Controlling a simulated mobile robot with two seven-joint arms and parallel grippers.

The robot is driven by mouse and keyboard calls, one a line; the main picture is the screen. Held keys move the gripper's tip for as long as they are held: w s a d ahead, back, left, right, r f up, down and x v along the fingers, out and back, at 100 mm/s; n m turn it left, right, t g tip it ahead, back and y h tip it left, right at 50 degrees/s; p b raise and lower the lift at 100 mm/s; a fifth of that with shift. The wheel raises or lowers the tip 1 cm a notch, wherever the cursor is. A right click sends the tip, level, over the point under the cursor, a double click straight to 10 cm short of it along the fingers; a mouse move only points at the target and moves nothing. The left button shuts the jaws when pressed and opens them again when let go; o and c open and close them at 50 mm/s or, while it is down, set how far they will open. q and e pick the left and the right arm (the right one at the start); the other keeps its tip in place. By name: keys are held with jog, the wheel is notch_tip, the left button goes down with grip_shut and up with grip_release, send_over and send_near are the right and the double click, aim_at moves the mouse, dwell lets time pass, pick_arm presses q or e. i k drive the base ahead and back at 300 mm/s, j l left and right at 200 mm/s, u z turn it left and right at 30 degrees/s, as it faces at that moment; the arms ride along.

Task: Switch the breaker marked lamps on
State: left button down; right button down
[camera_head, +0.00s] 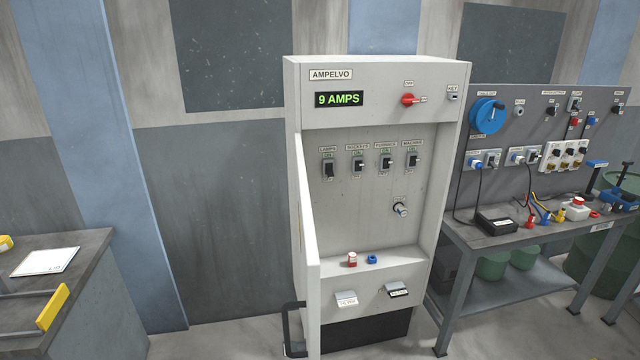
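The grey breaker cabinet (372,215) marked AMPELVO stands in the middle, its door (307,250) swung open toward me on the left. The lamps breaker (328,169) is the leftmost in a row inside. Its black lever seems to sit lower than the others, but its exact position is too small to tell. To its right are the sockets breaker (358,164), the furnace breaker (386,161) and the machine breaker (412,159). A green display (339,99) reads 9 AMPS. Neither of my grippers is in view, and nothing covers the breakers.
A red rotary switch (409,99) is at the cabinet's top right. Red and blue small parts lie on its lower ledge (390,265). A workbench (480,238) with a tool board is at right. A table (95,290) with paper is at left. Floor between table and cabinet looks clear.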

aim_at(329, 171)
jog(key=i+l+u, duration=0.25)
jog(key=l, duration=0.25)
jog(key=i+l+u, duration=0.1)
jog(key=l+u, duration=0.15)
jog(key=l, duration=0.25)
jog(key=i+l+u, duration=0.1)
jog(key=l+u, duration=0.2)
jog(key=l, duration=0.2)
jog(key=l+u, duration=0.25)
jog(key=l, duration=0.3)
jog(key=i+l+u, duration=0.15)
jog(key=l, duration=0.35)
jog(key=l+u, duration=0.2)
jog(key=l, duration=0.25)
jog(key=i+l, duration=0.25)
jog(key=l, duration=0.15)
jog(key=i+l, duration=0.25)
jog(key=l+u, duration=0.05)
jog(key=l, duration=0.05)
